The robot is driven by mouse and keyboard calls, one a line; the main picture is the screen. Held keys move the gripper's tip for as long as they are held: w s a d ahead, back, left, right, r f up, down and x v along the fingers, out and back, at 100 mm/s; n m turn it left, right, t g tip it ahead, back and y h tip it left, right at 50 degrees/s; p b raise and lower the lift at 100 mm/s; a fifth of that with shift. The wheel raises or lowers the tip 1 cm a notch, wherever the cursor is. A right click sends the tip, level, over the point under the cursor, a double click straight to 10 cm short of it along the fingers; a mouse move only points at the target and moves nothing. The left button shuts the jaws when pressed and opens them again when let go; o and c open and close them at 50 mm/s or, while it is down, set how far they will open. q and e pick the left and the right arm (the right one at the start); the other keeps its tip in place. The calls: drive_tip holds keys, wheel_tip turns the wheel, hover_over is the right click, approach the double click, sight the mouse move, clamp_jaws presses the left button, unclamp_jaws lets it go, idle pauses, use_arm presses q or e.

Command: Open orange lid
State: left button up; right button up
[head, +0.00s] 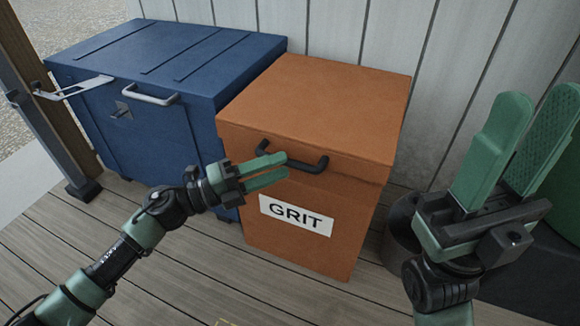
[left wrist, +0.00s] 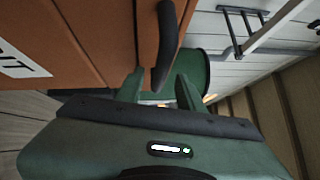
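The orange box labelled GRIT has an orange lid (head: 325,100) that lies shut on it. A black bar handle (head: 312,167) sits on the lid's front edge and also shows in the left wrist view (left wrist: 168,45). My left gripper (head: 284,165) is in front of the handle, its green fingers apart. In the left wrist view the handle's lower end appears between the open fingers (left wrist: 160,90); whether they touch it I cannot tell. My right gripper (head: 540,100) is raised at the right, open and empty, away from the box.
A blue chest (head: 165,65) with a grey handle (head: 150,96) stands left of the orange box. A pale panelled wall (head: 335,30) is close behind both. A dark green round object (head: 565,195) stands at the right. Plank floor (head: 180,265) in front is clear.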

sight(290, 160)
use_arm(q)
drive_tip(key=shift+x, duration=1.75)
drive_tip(key=shift+c, duration=0.4)
clamp_jaws()
